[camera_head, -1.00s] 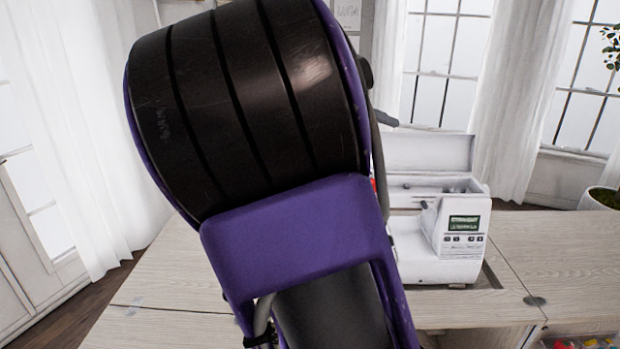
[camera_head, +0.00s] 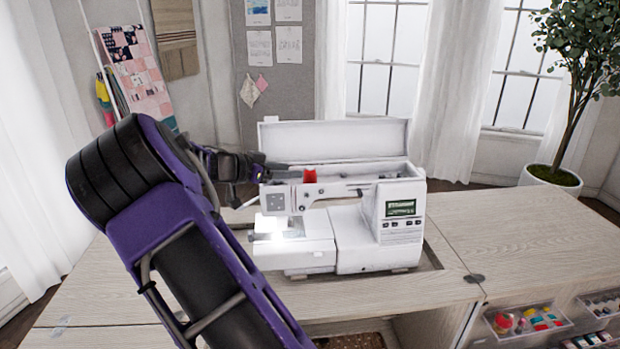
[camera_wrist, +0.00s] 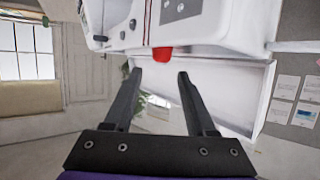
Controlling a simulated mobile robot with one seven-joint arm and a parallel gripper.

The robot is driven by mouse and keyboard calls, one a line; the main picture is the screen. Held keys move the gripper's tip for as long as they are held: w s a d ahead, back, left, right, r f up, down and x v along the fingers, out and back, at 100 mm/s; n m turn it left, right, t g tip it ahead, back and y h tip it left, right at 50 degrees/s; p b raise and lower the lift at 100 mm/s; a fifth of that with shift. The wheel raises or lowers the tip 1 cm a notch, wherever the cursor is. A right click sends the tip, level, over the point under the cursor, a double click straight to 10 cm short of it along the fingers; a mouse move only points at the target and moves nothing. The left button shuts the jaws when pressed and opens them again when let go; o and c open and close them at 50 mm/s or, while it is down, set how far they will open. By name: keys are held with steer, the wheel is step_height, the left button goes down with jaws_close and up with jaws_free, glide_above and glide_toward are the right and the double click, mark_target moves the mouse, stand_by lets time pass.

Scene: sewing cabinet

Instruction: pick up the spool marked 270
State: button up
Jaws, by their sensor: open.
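A small red spool (camera_head: 310,176) sits on top of the white sewing machine (camera_head: 355,238), in front of the raised lid. No number is readable on it. In the wrist view the red spool (camera_wrist: 162,54) shows just beyond the fingertips, roughly centred between them. My gripper (camera_head: 282,167) is at the left end of the machine's top, left of the spool. In the wrist view my gripper (camera_wrist: 160,73) has its two dark fingers apart, with nothing held between them. The spool appears apart from the fingers.
The machine's raised lid (camera_head: 335,138) stands behind the spool. Open clear drawers (camera_head: 528,322) at the lower right hold several colourful spools. The wooden tabletop (camera_head: 110,285) is bare at the left. A potted plant (camera_head: 552,175) stands at the back right.

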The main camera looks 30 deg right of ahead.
mark_target(306, 172)
steer(key=x, duration=0.9)
steer(key=shift+w+a+f+p, duration=0.1)
steer(key=shift+f+p, duration=0.05)
steer(key=shift+p, duration=0.15)
steer(key=shift+c, duration=0.2)
jaws_close()
